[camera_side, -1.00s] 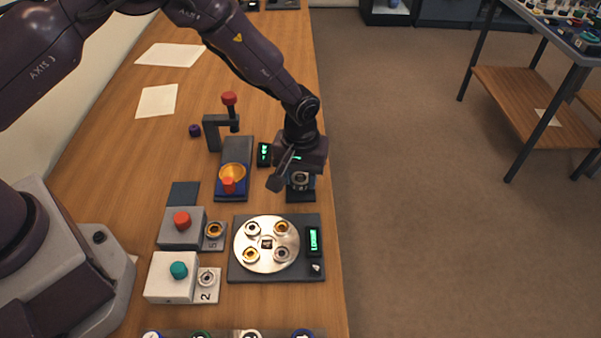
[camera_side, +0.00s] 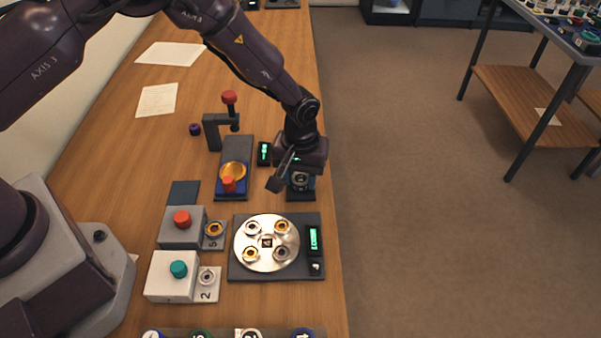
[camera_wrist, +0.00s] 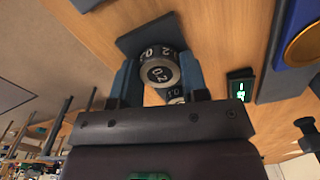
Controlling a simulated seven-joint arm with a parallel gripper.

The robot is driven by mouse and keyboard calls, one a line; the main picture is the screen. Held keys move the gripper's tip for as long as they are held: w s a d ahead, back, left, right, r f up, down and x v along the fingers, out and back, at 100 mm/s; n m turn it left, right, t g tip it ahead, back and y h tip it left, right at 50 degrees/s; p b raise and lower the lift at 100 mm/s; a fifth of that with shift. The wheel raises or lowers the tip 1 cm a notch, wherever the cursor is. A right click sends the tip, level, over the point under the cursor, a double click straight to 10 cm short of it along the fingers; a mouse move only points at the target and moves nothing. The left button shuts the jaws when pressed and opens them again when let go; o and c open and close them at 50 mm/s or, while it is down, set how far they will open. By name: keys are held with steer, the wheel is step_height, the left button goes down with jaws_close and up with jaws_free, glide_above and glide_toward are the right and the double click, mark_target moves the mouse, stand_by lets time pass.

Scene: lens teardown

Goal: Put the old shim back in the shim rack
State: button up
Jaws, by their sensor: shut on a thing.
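My gripper (camera_wrist: 157,84) is shut on a round, dark and silver piece marked 0.2 (camera_wrist: 158,72), seen between the two blue-grey fingers in the wrist view. The piece is at or just above a dark square base (camera_wrist: 133,42); I cannot tell whether they touch. In the side view my gripper (camera_side: 290,174) is over that dark base (camera_side: 300,196) near the table's right edge, and a silver ring face (camera_side: 300,180) shows there. I cannot tell for sure which thing is the shim rack.
A turntable (camera_side: 267,258) with several rings stands in front, beside a green display (camera_side: 314,239). A blue tray with an amber dish (camera_side: 233,172) and a red-knobbed press (camera_side: 229,100) stand left. Button boxes (camera_side: 172,276) are front left. A numbered strip (camera_side: 225,334) crosses the bottom edge.

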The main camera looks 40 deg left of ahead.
steer(key=shift+f, duration=0.2)
steer(key=o, duration=1.4)
steer(key=shift+r, duration=3.5)
